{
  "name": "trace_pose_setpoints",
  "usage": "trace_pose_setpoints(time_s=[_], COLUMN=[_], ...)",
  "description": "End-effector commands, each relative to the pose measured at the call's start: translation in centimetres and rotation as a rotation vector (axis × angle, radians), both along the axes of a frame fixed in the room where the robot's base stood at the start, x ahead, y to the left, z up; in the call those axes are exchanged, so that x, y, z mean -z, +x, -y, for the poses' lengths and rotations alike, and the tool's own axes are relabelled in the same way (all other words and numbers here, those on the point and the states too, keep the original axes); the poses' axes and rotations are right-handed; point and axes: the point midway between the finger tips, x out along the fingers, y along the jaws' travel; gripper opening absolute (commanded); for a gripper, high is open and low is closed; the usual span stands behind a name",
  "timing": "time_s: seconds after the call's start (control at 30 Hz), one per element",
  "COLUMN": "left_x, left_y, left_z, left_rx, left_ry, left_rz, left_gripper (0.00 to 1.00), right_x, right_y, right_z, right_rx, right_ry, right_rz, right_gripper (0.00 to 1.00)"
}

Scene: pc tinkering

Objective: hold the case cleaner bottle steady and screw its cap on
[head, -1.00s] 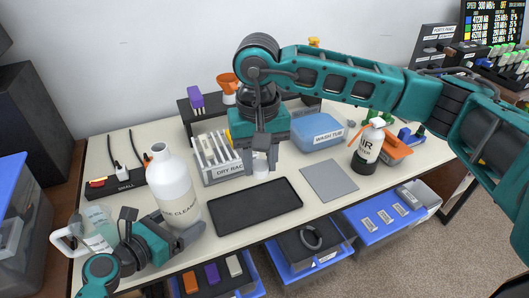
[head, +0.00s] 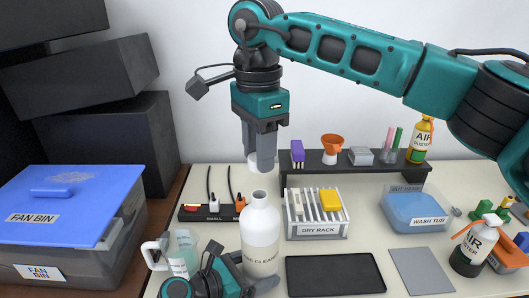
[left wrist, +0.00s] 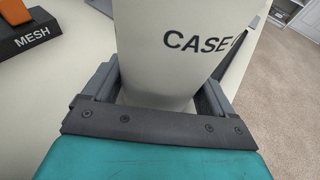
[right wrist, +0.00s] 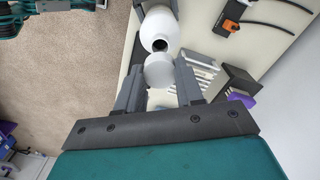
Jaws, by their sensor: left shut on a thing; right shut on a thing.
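The white case cleaner bottle (head: 260,232) stands upright on the table. Its neck is open, and the dark mouth shows in the right wrist view (right wrist: 160,45). My left gripper (head: 245,280) is shut around the bottle's lower body; the left wrist view shows both fingers beside the bottle wall (left wrist: 165,45). My right gripper (head: 260,158) points down and is shut on the white cap (right wrist: 159,71). In the head view the cap (head: 258,163) is above the bottle's mouth, with a visible gap between them. The fingers partly hide the cap.
A black cable holder (head: 208,212) stands behind the bottle on the left. The dry rack (head: 318,229) and a black tray (head: 335,274) are to its right. A clear jug (head: 182,252) stands left. A dark shelf (head: 375,172) with several items is at the back.

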Motion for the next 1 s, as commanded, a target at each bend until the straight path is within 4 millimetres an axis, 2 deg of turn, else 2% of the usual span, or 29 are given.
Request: trace_pose_setpoints(time_s=[0.27, 0.73, 1.0], left_x=[0.1, 0.0, 0.1], left_y=[0.0, 0.0, 0.0], left_z=[0.0, 0.0, 0.0], left_rx=[0.000, 0.001, 0.001], left_ry=[0.001, 0.001, 0.001], left_rz=[-0.001, -0.001, -0.001], left_gripper=[0.49, 0.49, 0.49], right_x=[0.5, 4.2, 4.8], right_y=[0.0, 0.0, 0.0], right_z=[0.0, 0.0, 0.0], right_rx=[-0.001, -0.001, -0.001], right_ry=[-0.002, -0.002, -0.001], right_rz=[0.000, 0.000, 0.002], right_gripper=[0.06, 0.06, 0.06])
